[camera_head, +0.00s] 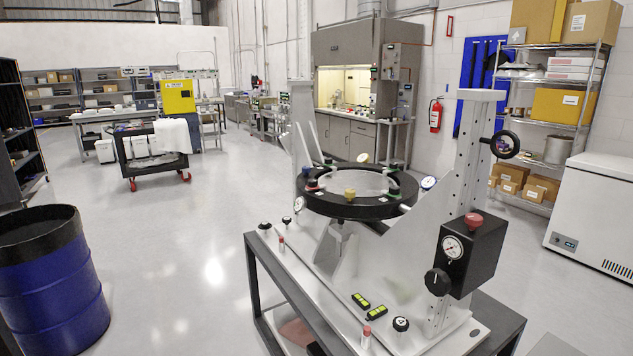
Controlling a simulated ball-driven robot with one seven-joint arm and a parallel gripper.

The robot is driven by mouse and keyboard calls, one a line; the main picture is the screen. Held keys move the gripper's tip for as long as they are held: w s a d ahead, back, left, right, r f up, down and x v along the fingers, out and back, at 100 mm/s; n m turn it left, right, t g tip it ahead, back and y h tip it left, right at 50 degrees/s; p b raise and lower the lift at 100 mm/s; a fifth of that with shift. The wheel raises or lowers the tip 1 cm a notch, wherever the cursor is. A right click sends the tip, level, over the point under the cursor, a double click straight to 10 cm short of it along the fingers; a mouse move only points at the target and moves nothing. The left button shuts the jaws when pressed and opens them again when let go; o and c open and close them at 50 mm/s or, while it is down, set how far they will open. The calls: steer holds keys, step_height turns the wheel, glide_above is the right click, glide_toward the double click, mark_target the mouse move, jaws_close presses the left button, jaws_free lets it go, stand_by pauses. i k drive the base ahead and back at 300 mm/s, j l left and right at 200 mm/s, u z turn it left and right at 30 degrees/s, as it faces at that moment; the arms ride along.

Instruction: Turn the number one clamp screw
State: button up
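The mirror fixture stands on a dark-framed cart (262,297) right of centre. It has a black ring (345,207) around a clear round disc (352,182). Black knobs (401,324) and small red-topped posts (367,335) stand on the white base plate (335,308). My gripper is not in view.
A white upright column (476,140) carries a black box (471,253) with a gauge, a red knob and a black knob. A blue drum (50,290) stands at the left. A white chest (598,215) and loaded shelves (560,130) are at the right. The middle-left floor is clear.

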mark_target(311, 183)
steer(key=i+j, duration=0.2)
steer(key=j, duration=0.15)
steer(key=i+j, duration=0.15)
steer(key=j, duration=0.2)
steer(key=i+j, duration=0.2)
steer(key=j, duration=0.15)
steer(key=i+j, duration=0.2)
steer(key=j, duration=0.2)
